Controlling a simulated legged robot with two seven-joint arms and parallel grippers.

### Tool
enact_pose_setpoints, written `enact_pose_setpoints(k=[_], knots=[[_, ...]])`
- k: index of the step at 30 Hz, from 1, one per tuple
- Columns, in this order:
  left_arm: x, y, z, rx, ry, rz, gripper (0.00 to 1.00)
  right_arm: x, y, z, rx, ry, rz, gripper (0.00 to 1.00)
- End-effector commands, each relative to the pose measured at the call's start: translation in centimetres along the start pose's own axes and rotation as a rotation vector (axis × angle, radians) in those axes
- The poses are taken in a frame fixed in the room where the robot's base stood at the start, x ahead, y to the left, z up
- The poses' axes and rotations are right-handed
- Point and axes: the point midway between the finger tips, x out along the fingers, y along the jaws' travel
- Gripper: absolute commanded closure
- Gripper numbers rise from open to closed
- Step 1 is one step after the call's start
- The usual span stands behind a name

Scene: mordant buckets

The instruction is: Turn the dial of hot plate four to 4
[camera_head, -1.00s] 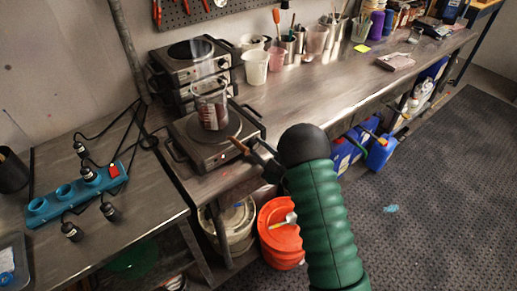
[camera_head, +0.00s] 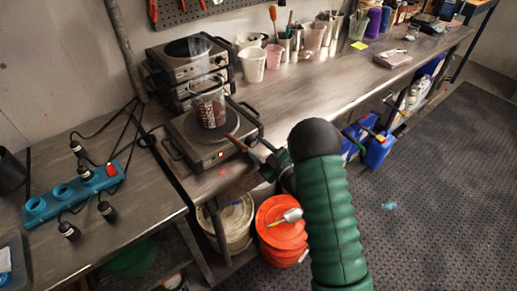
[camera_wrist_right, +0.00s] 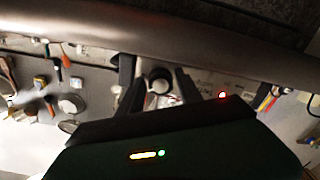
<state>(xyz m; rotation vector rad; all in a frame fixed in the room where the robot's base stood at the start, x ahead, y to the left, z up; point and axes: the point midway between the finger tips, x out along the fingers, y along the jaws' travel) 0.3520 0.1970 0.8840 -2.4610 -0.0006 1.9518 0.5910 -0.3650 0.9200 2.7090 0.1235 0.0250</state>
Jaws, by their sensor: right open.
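A hot plate (camera_head: 196,161) stands at the near left end of the bench, with a glass beaker (camera_head: 209,106) of dark red contents on its round top. A red light shows on its front. My right gripper (camera_head: 253,147) is at the right part of that front. In the right wrist view its two dark fingers (camera_wrist_right: 157,84) are apart, with a round dial (camera_wrist_right: 158,78) showing between them. I cannot tell whether they touch it. The dial's mark and number cannot be read. No plate number is legible. My left gripper is not in view.
More hot plates (camera_head: 187,68) are stacked behind. Cups (camera_head: 252,64) and tool pots stand along the wall. A blue power strip (camera_head: 75,190) lies on the left table. An orange-lidded bucket (camera_head: 280,222) stands below the bench. The bench to the right is mostly clear.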

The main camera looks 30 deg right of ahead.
Motion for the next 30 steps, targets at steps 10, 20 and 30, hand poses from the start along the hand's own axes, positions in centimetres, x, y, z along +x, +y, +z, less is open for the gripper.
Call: enact_pose_setpoints(k=[10,20,30], knots=[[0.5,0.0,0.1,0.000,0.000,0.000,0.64,-6.7,0.1,0.3,0.003,-0.006,0.003,0.58],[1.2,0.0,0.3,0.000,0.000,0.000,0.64,-15.2,0.0,0.4,0.002,-0.005,0.002,0.58],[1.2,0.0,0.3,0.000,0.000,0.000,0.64,-16.8,0.0,0.2,0.001,-0.002,-0.001,0.58]])
